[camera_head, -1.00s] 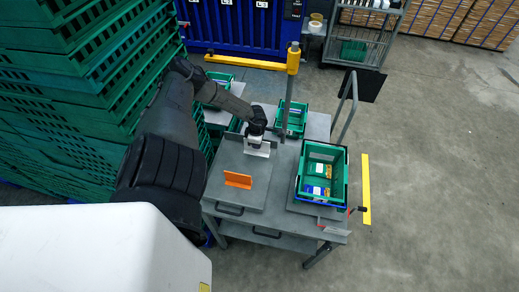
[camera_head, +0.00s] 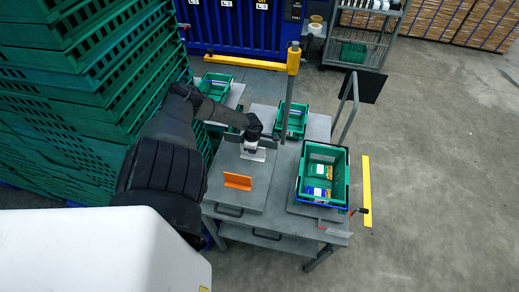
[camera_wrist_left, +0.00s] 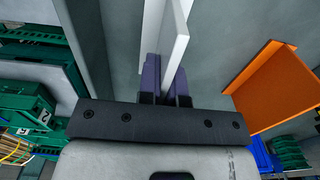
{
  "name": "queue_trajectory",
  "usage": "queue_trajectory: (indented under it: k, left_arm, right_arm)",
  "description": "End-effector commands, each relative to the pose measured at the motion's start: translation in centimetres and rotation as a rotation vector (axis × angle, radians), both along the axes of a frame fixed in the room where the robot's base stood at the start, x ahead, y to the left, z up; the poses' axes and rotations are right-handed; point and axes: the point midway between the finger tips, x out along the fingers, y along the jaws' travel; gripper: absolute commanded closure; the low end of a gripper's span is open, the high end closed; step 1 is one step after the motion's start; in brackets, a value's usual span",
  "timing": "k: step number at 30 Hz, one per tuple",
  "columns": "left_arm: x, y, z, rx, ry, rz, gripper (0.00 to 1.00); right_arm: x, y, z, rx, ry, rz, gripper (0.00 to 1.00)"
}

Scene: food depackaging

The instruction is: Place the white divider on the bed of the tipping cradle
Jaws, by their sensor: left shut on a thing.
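The white divider (camera_head: 254,155) is at the back part of a flat grey panel on the left of the worktable, behind the orange divider (camera_head: 237,181). My left gripper (camera_head: 250,145) is shut on it from above. In the left wrist view the white divider (camera_wrist_left: 176,45) rises between the dark purple fingers (camera_wrist_left: 165,82), and the orange divider (camera_wrist_left: 278,88) stands to its right. I cannot tell whether the white divider touches the panel. The grey panel (camera_head: 225,198) may be the cradle bed; its identity is not certain. My right gripper is not in view.
A green crate (camera_head: 300,187) with several packages stands on the right of the table, and a smaller green crate (camera_head: 303,128) at the back. A yellow-topped post (camera_head: 293,58) and a curved grey rail (camera_head: 346,105) rise nearby. Green crates (camera_head: 60,120) are stacked high on the left.

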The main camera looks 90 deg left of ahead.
Motion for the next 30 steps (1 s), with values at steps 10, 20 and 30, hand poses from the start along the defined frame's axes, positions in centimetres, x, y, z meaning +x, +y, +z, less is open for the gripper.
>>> queue_trajectory:
  k: [10, 20, 30]
  left_arm:
    - [0.0, 0.0, -0.2, 0.0, 0.0, 0.0, 0.77]
    - [0.0, 0.0, -0.1, 0.0, 0.0, 0.0, 0.69]
    - [-0.1, 0.1, 4.1, 0.003, 0.004, -0.005, 0.69]
  right_arm:
    - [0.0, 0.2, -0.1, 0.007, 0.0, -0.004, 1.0]
    - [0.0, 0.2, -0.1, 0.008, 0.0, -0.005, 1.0]
    - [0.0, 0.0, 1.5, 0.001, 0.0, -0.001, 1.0]
